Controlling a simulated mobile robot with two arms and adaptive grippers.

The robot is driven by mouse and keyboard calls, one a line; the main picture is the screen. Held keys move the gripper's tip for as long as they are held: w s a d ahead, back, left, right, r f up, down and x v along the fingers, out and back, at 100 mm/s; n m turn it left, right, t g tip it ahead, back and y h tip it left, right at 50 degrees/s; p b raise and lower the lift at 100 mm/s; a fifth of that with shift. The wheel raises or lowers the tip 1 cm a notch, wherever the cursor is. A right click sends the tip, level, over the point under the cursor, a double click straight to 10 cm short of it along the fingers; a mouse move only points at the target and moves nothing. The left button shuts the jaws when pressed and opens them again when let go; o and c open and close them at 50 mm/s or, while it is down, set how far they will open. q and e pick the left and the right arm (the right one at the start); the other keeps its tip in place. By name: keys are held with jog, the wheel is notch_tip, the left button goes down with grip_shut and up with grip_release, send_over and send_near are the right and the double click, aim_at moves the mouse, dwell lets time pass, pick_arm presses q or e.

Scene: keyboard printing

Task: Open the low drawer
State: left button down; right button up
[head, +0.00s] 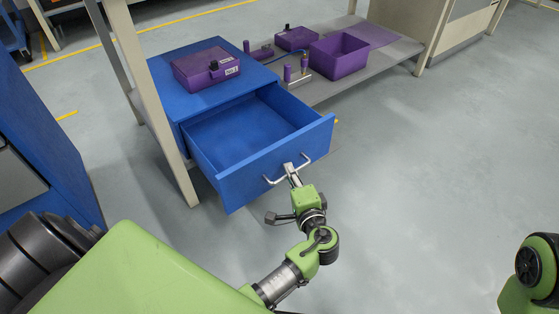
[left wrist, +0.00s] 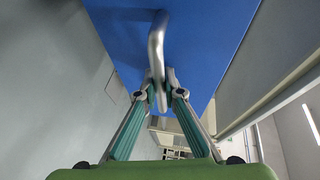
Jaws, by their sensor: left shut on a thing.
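The low drawer (head: 262,168) is blue and stands pulled out from its blue cabinet (head: 225,97); its inside is empty. Its metal bar handle (head: 272,181) is on the front panel, and the handle also shows in the left wrist view (left wrist: 156,45). My left gripper (head: 291,170) is at the middle of the handle. In the left wrist view its two fingers (left wrist: 160,92) close around the bar. My right gripper is not in view; only a green part of my right arm shows at the right edge of the head view.
A purple case (head: 206,67) sits on the cabinet top. A purple bin (head: 338,55), a smaller purple box (head: 296,38) and small purple items stand on the grey shelf (head: 385,58). A table leg (head: 159,110) stands left of the drawer. The floor in front and right is clear.

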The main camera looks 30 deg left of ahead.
pick_arm(q)
jog(key=shift+s+d, duration=0.3)
jog(key=shift+d, duration=0.25)
jog(key=c, duration=2.4)
grip_release()
jog(key=shift+d, duration=0.1)
jog(key=v, duration=0.7)
jog(key=shift+s, duration=0.15)
